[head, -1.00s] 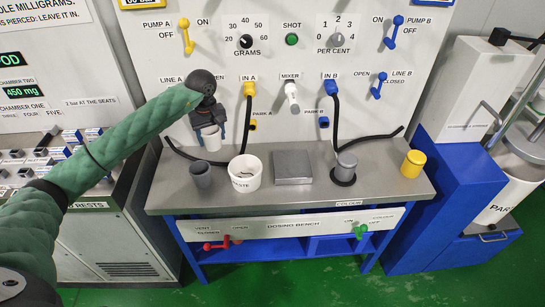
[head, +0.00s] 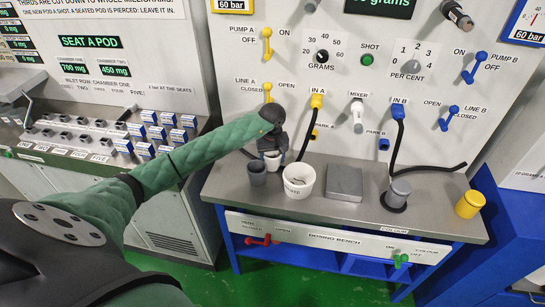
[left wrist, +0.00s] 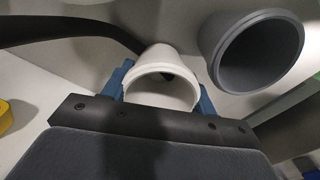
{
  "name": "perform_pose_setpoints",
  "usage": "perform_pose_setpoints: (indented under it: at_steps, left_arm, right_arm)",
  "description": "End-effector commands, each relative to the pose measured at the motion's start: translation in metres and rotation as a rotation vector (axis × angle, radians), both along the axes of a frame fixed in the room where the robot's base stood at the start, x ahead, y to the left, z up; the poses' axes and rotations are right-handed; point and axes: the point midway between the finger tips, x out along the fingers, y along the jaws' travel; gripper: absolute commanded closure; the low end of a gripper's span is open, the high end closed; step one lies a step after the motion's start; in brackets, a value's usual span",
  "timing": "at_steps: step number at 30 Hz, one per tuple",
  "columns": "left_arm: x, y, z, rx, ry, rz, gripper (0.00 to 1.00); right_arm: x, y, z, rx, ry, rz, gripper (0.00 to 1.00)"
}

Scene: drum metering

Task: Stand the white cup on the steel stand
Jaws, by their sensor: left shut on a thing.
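The white cup (head: 272,161) is held in my left gripper (head: 272,150), behind the grey cup (head: 257,173) at the left of the bench. In the left wrist view the white cup (left wrist: 163,82) sits between the blue fingers of my left gripper (left wrist: 162,88), its mouth facing the camera. I cannot tell whether its base touches the bench. The steel stand (head: 344,184) is a low, flat square block below the mixer nozzle (head: 357,118), with nothing on it. My right gripper is not in view.
The white waste tub (head: 298,182) stands between the white cup and the stand. The grey cup (left wrist: 255,55) is close beside the white one in the wrist view. A black hose (head: 305,135) hangs behind the tub.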

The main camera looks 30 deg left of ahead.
Motion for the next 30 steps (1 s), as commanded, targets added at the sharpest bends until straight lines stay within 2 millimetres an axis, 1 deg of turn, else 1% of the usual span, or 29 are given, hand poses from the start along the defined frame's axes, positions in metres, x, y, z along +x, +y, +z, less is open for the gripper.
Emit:
perform_pose_setpoints:
  at_steps: [3,11,21,22,23,24,25,30]
  left_arm:
    - [-0.0003,-0.0004,-0.0052,0.0,0.0,0.0,0.65]
    - [-0.0002,-0.0001,-0.0064,0.0,0.0,-0.001,0.65]
    - [-0.0002,-0.0001,-0.009,0.0,0.0,-0.001,0.65]
    - [-0.0003,-0.0001,-0.0086,0.001,0.001,-0.001,0.38]
    - [-0.0003,-0.0001,-0.0085,0.001,0.001,-0.001,0.32]
    - [-0.0003,-0.0001,-0.0085,0.001,0.001,-0.001,0.25]
    - [-0.0003,-0.0001,-0.0085,0.001,0.001,-0.001,0.2]
    - [-0.0002,-0.0002,-0.0085,0.0,0.0,-0.001,0.2]
  right_arm:
    - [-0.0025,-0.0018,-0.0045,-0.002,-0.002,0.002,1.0]
    - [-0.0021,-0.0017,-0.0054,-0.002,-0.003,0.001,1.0]
    - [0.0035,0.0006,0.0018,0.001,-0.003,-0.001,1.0]
    - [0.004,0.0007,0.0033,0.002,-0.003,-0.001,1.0]
    - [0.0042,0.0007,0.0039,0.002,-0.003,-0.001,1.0]
    - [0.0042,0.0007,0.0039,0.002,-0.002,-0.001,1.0]
    - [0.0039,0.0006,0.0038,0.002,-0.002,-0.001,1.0]
    - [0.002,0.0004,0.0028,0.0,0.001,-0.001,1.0]
